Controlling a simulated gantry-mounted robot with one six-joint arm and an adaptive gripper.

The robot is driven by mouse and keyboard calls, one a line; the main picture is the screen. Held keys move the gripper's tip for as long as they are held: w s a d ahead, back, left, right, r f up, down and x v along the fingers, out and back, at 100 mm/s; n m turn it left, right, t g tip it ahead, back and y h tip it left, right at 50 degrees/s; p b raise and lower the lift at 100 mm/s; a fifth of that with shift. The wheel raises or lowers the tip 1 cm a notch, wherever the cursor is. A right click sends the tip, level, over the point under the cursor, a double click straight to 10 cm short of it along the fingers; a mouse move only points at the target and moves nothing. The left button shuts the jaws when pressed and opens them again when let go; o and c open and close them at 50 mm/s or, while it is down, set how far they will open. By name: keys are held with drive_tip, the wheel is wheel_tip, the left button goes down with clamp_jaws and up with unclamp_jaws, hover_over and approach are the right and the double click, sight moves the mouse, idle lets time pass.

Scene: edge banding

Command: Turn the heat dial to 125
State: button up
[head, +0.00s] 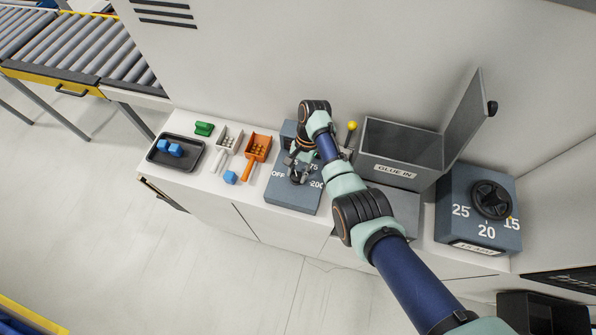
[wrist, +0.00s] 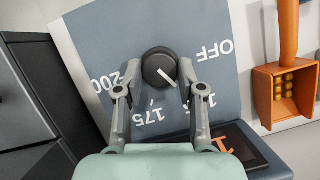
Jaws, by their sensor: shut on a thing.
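The heat dial (wrist: 153,64) is a round dark knob with a white pointer line on a blue-grey panel (wrist: 100,40). Printed labels around it read OFF, 175 and 200. Another label by the right finger is partly hidden. In the wrist view the pointer slants down and right, between 175 and that partly hidden label. My gripper (wrist: 162,70) is shut on the dial, one finger on each side. In the head view my gripper (head: 300,170) is over the heat panel (head: 290,198) and hides most of the dial.
A grey glue bin (head: 395,172) with a raised lid stands right of my arm. Farther right is another dial box (head: 460,232). Left are an orange scoop (head: 258,148), a white scoop (head: 229,140), a blue cube (head: 230,177), a green block (head: 204,128) and a black tray (head: 155,155).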

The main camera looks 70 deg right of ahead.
drive_tip(key=o, duration=1.1)
drive_tip(key=shift+o, duration=0.2)
drive_tip(key=v, duration=0.7)
drive_tip(key=shift+r, duration=0.25)
drive_tip(key=shift+d, duration=0.15)
